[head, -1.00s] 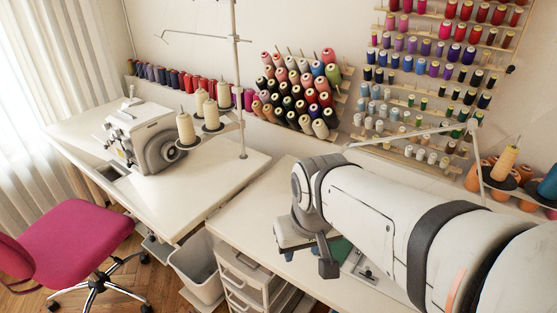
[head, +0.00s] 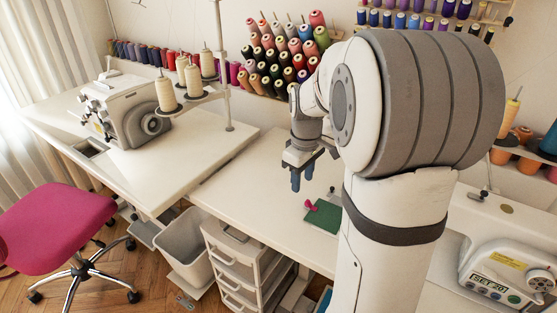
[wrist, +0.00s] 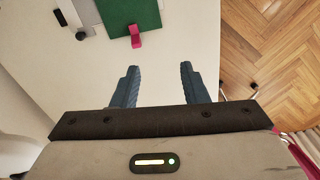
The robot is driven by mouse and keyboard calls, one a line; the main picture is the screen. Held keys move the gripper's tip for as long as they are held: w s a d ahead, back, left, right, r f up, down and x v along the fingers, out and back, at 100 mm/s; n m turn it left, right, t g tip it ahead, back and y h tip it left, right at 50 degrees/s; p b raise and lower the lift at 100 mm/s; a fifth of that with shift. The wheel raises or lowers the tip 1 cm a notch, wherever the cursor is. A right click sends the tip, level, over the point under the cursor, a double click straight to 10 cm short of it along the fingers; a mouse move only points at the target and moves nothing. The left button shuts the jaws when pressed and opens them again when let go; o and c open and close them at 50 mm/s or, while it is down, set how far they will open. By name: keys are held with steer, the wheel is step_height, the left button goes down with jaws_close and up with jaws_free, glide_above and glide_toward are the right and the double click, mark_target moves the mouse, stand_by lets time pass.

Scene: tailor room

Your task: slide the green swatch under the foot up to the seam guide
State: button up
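The green swatch (head: 325,215) lies flat on the white table, partly hidden by my arm in the head view. It also shows at the top of the wrist view (wrist: 125,14). A pink tab or clip (wrist: 135,37) sits at its near edge. My gripper (head: 302,183) is above the table, left of the swatch in the head view. In the wrist view its two blue fingers (wrist: 160,86) are spread with nothing between them, apart from the swatch. A grey metal plate (wrist: 87,14) is beside the swatch. I cannot make out the foot or seam guide clearly.
A white sewing machine (head: 510,268) stands at the lower right. A serger (head: 130,108) is on the left table. Thread cones (head: 285,55) line the wall. White drawers (head: 245,262), a bin (head: 188,248) and a pink chair (head: 55,225) are in front.

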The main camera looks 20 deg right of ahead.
steer(key=n+b, duration=0.1)
glide_above(307, 201)
step_height(307, 201, down, 4)
steer(key=shift+f, duration=0.4)
steer(key=shift+f+b, duration=0.7)
steer(key=shift+f, duration=2.9)
steer(key=shift+c, duration=0.2)
jaws_close()
